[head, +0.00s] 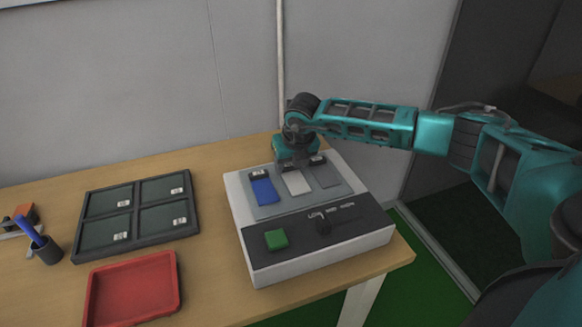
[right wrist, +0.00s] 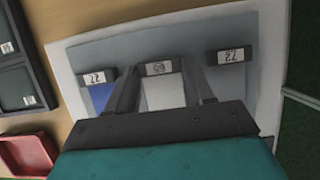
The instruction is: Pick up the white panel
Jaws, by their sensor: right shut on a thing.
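The white panel (head: 297,183) lies on the grey plate of the test device, between a blue panel (head: 265,191) and a grey panel (head: 326,175). My right gripper (head: 293,164) reaches down over its far end. In the right wrist view, the white panel (right wrist: 165,92) sits between the two fingers (right wrist: 163,85), and the gripper is shut on it. A small label shows at its far end. The gripper's body hides its near part in that view. My left gripper is not in view.
The test device (head: 320,262) has a green button (head: 276,240) and a dark knob (head: 319,224). A wall is behind the table.

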